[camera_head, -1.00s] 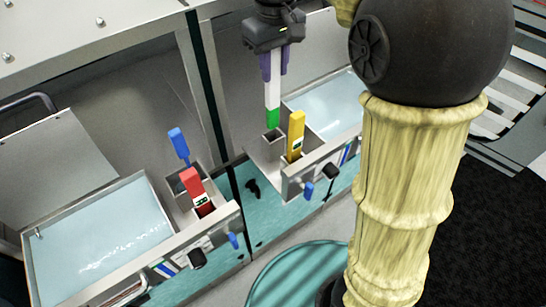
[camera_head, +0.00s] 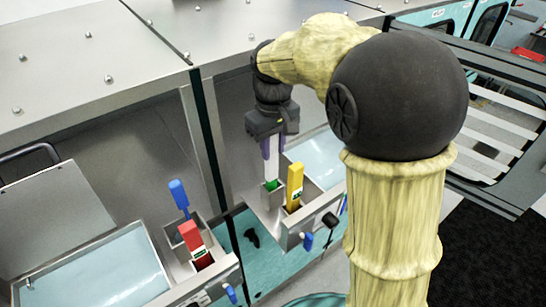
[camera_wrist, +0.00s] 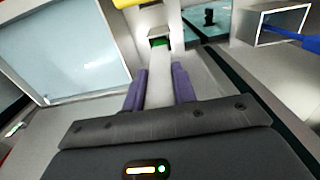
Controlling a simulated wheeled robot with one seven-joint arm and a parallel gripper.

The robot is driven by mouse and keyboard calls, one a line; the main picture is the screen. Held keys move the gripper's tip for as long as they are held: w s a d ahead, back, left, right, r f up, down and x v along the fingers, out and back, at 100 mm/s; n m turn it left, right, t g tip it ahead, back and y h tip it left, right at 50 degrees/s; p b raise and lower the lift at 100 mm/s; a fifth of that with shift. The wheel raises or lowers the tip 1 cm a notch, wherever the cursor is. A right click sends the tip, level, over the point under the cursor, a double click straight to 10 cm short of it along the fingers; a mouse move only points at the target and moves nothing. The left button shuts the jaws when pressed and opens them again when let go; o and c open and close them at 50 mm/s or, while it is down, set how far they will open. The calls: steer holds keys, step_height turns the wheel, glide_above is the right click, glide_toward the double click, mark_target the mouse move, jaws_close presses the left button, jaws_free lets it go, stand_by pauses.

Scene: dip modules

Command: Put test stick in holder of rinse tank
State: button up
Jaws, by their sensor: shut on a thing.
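My gripper (camera_head: 272,147) is shut on the white test stick (camera_head: 272,167), which points down and has a green lower end. The green end sits at the mouth of the square metal holder (camera_head: 272,192) of the right-hand tank, partly hidden by its walls. In the wrist view the white stick (camera_wrist: 160,92) runs between the purple fingers (camera_wrist: 160,86) to the holder (camera_wrist: 155,36), with green showing at the opening. How deep the stick sits cannot be told. The right-hand rinse tank (camera_head: 318,160) holds pale water.
A yellow stick (camera_head: 294,184) stands in a slot close beside the holder. The left tank (camera_head: 95,270) has a red stick (camera_head: 192,238) and a blue stick (camera_head: 179,195) at its side. A dark vertical post separates the two bays.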

mark_target(273, 159)
steer(key=shift+f+p, duration=0.45)
steer(key=shift+f, duration=1.4)
steer(key=shift+f, duration=0.15)
steer(key=o, duration=0.9)
step_height(273, 159, up, 12)
steer(key=shift+r+b, duration=0.2)
steer(key=shift+b, duration=0.75)
